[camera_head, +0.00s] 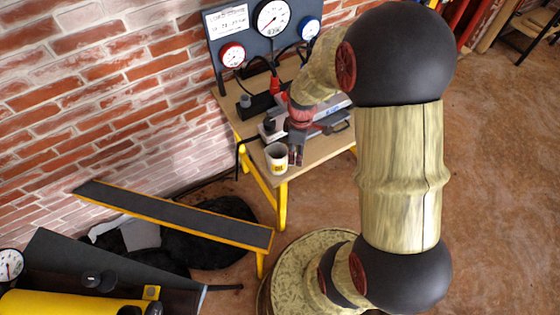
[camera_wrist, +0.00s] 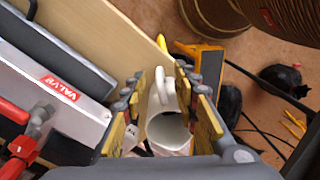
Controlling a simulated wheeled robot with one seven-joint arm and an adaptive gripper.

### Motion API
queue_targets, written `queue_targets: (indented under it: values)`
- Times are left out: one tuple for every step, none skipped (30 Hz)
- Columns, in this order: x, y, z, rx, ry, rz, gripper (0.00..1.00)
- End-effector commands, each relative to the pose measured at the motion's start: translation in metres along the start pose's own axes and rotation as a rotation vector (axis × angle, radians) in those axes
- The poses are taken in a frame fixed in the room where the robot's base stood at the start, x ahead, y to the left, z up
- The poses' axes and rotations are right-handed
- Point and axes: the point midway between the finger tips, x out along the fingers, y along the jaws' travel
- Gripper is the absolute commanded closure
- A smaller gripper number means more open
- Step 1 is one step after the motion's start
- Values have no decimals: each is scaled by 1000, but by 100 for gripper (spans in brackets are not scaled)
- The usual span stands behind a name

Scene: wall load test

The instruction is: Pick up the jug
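The jug (camera_head: 277,157) is a white, mug-like vessel with a yellow mark. It stands upright at the near corner of the wooden table. My gripper (camera_head: 296,155) points down just to the right of it. In the wrist view the jug (camera_wrist: 168,132) shows between the two yellow-padded fingers, with its round mouth toward the camera and its handle up the picture. My gripper (camera_wrist: 162,92) is open, and its fingers stand on either side of the handle. A gap shows at the left finger; contact at the right one is unclear.
The wooden table (camera_head: 316,150) has yellow legs and carries a grey device (camera_wrist: 70,95) labelled VALVE, close to my gripper. A gauge panel (camera_head: 262,32) stands behind. A narrow dark bench (camera_head: 175,213) is at the left by the brick wall. Black bags lie under it.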

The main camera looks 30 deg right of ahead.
Motion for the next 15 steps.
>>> queue_targets:
  values:
    - [11, 0, -1, 0, -1, -2, 70]
    - [16, 0, -1, 0, -1, -2, 70]
    - [22, 0, -2, 0, -1, -3, 70]
    - [26, 0, -2, 0, -2, -3, 70]
    - [31, 0, -2, 0, -2, -4, 70]
    - [36, 0, -2, 1, -2, -3, 70]
    - [39, 0, -2, 1, -2, -3, 70]
    - [41, 0, -2, 1, -1, -3, 70]
    - [42, 0, -2, 1, -1, -3, 70]
    - [42, 0, -2, 1, -1, -2, 70]
    - [42, 0, -2, 1, -1, -2, 70]
    - [41, 0, -2, 1, -1, -2, 70]
    - [41, 0, -2, 1, -1, -1, 70]
    - [41, 0, -2, 1, -1, -1, 70]
    - [41, 0, -2, 1, -1, -2, 70]
